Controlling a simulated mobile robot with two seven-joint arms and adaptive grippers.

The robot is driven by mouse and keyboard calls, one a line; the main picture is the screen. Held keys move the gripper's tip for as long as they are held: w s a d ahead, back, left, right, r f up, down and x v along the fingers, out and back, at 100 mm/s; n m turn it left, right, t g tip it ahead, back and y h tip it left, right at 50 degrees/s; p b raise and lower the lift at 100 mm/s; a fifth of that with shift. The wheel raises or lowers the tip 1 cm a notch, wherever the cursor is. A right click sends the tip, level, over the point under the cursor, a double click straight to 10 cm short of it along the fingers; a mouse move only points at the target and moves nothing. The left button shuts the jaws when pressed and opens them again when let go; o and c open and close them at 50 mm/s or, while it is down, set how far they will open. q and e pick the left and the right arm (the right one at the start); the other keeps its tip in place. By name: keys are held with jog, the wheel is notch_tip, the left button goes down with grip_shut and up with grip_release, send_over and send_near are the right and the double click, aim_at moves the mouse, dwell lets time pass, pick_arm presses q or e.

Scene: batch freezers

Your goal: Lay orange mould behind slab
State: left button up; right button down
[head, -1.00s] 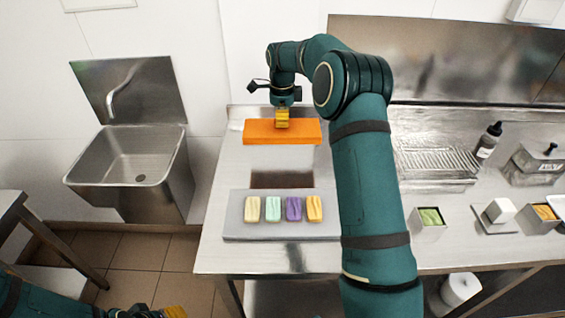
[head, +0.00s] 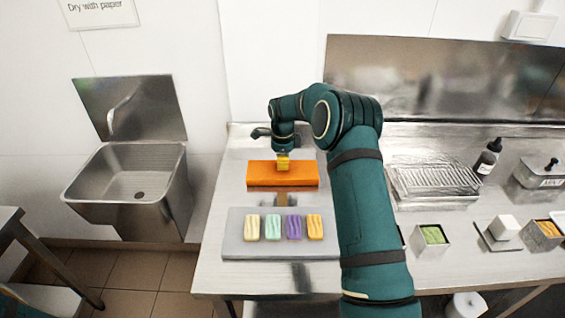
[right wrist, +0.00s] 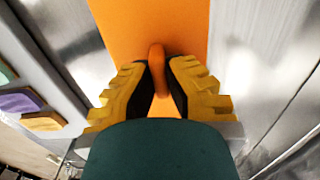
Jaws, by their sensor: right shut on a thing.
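The orange mould (head: 267,176) is a flat orange block lying level behind the grey slab (head: 231,243), with a narrow strip of steel between them. My right gripper (head: 283,164) is above the mould's middle. In the right wrist view my right gripper (right wrist: 158,85) has its yellow fingers closed on a small orange knob on the mould, whose broad orange face (right wrist: 150,22) shows beyond. Whether the mould's underside touches the table cannot be told. My left gripper is out of view.
Several coloured bars, cream (head: 252,227), mint, purple and orange, lie in a row on the slab. My right arm crosses the steel table just right of the slab. A wire rack (head: 435,182), a dark bottle (head: 488,157) and small containers stand farther right.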

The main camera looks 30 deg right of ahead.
jog(key=c, duration=1.5)
grip_release()
jog(key=shift+f, duration=0.15)
jog(key=o, duration=0.4)
jog(key=shift+c, duration=0.2)
jog(key=shift+r, duration=0.2)
notch_tip(320, 180, up, 12)
jog(key=shift+p, duration=0.45)
jog(key=shift+a, duration=0.1)
